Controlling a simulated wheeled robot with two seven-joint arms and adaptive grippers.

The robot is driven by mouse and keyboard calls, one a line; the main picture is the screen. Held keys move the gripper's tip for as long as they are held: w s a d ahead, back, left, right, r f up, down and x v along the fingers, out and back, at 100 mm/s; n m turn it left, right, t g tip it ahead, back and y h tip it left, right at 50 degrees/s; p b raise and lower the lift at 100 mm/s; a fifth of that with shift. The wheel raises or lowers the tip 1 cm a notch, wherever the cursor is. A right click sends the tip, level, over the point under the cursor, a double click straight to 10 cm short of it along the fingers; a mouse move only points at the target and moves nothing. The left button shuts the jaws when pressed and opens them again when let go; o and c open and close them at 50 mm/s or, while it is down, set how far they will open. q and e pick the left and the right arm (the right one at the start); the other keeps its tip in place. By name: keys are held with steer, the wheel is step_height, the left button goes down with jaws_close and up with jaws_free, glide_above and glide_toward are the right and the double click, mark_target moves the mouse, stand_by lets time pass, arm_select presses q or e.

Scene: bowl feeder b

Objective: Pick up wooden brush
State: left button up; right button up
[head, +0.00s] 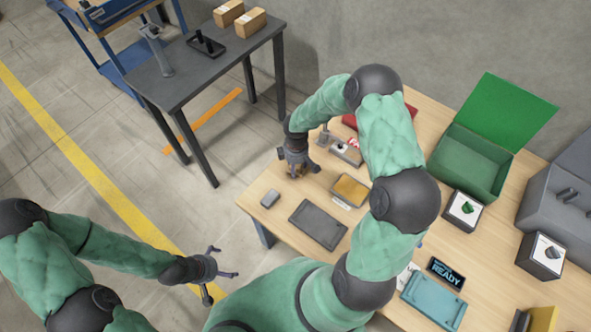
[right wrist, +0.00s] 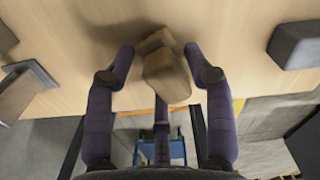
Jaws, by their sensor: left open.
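In the right wrist view a brown block-shaped thing (right wrist: 166,72), which looks like the wooden brush, lies on the wooden table between the fingers of my right gripper (right wrist: 158,58). The fingers are spread on either side of it; I cannot tell whether the right one touches it. In the head view my right gripper (head: 297,170) is low over the table's left part, and its fingers mostly hide the brush. My left gripper (head: 228,263) is open and empty over the floor, left of the table.
Near my right gripper are a grey block (head: 270,199), a dark flat tray (head: 318,224), a yellow-topped box (head: 350,190) and a small metal fixture (head: 346,152). A green open bin (head: 468,160) stands further right. A dark side table (head: 190,70) stands behind on the left.

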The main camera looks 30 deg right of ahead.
steer(key=c, duration=0.6)
steer(key=shift+r+p, duration=0.35)
steer(key=shift+r, duration=0.15)
step_height(320, 180, up, 2)
steer(key=shift+r+p, duration=0.1)
steer(key=shift+p, duration=0.6)
steer(key=shift+s+a+r+p, duration=0.9)
steer(key=shift+s+r, duration=0.75)
steer(key=shift+s, duration=0.45)
steer(key=shift+s+a+r+p, duration=0.65)
steer(key=shift+s+a+r, duration=0.45)
steer(key=shift+s+r, duration=0.8)
steer(key=shift+s+a+r+p, duration=0.9)
steer(key=shift+s+r, duration=0.45)
steer(key=shift+s, duration=1)
steer(key=shift+a, duration=0.1)
